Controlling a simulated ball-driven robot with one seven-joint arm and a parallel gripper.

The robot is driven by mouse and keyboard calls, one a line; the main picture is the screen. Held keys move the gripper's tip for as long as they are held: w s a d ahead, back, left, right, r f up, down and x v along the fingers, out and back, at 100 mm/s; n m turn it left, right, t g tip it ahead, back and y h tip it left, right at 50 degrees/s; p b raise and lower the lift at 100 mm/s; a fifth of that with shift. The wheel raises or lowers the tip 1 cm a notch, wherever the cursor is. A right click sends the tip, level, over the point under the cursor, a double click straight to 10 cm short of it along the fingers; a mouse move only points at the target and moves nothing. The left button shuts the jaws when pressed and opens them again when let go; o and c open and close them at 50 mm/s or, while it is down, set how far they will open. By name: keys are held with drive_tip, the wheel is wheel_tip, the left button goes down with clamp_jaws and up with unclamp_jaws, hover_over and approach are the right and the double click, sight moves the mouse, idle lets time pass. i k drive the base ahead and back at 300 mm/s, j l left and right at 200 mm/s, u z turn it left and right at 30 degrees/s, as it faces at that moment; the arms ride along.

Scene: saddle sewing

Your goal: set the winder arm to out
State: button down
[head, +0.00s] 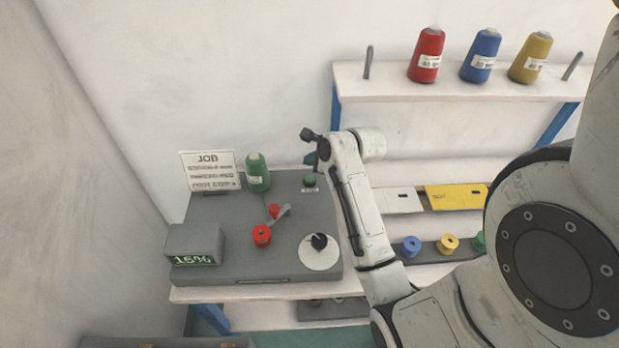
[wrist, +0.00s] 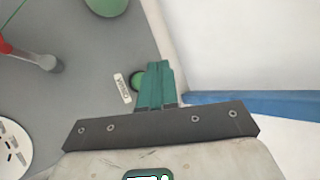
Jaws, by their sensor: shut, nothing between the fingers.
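The winder arm (head: 281,214) is a short grey lever on top of the grey machine (head: 215,270). A small red piece (head: 273,210) sits at its side, and a red spool (head: 262,236) stands in front of it. In the wrist view the grey lever (wrist: 42,60) shows at the upper left, partly cut off. My gripper (head: 310,159) is shut and empty, at the machine's back right. In the wrist view its teal fingers (wrist: 156,75) are right beside a green button (wrist: 137,82), apart from the lever. I cannot tell whether they touch the button.
A green thread cone (head: 258,172) and a JOB sign (head: 208,171) stand at the machine's back. A white dial (head: 320,252) with a black knob is at the front right. A display (head: 193,246) reads 15%. A shelf (head: 460,85) with several cones is at the right.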

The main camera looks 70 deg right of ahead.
sight(273, 211)
drive_tip(key=k+j, duration=0.65)
drive_tip(key=k, duration=0.25)
